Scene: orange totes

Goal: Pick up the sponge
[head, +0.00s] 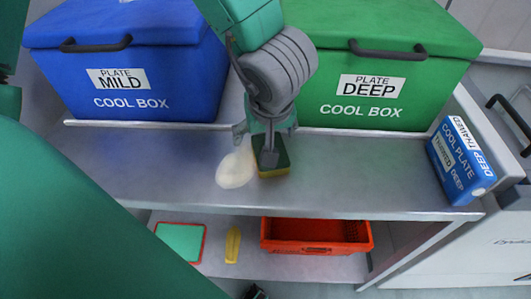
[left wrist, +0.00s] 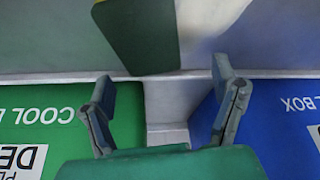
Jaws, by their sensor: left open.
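The sponge (head: 273,169) lies on the upper grey shelf, green on top with a yellow side, below the front of the cool boxes. My left gripper (head: 266,135) is over it in the head view and partly covers it. In the left wrist view the sponge (left wrist: 138,38) shows at the top, beyond the fingertips of the left gripper (left wrist: 163,85). The fingers are spread with nothing between them. I cannot tell whether they touch the sponge.
A pale rounded item (head: 236,168) lies just left of the sponge. Blue (head: 150,85) and green (head: 370,90) cool boxes stand behind. A blue carton (head: 460,160) stands at the shelf's right end. An orange tote (head: 315,247) is on the lower shelf. The upper shelf (head: 360,175) is clear right of the sponge.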

